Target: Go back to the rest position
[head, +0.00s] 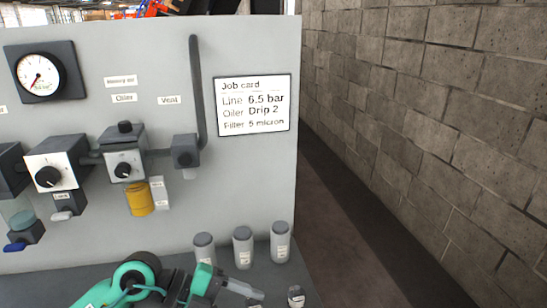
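One of my arms, teal and dark grey, comes in at the bottom left, so I take it as my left arm. Its gripper (246,290) points right, low over the grey ledge (60,287) in front of the panel. The fingers are small and seen from the side, so I cannot tell if they are open or shut. My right gripper is not in view.
Grey canisters (243,248) stand on the ledge by the panel (240,190); a small labelled item (296,296) is near the gripper. The panel bears a gauge (38,77), valve blocks (125,160), a yellow bowl (139,199) and a job card (252,105). A block wall (440,120) stands right, beyond bare floor.

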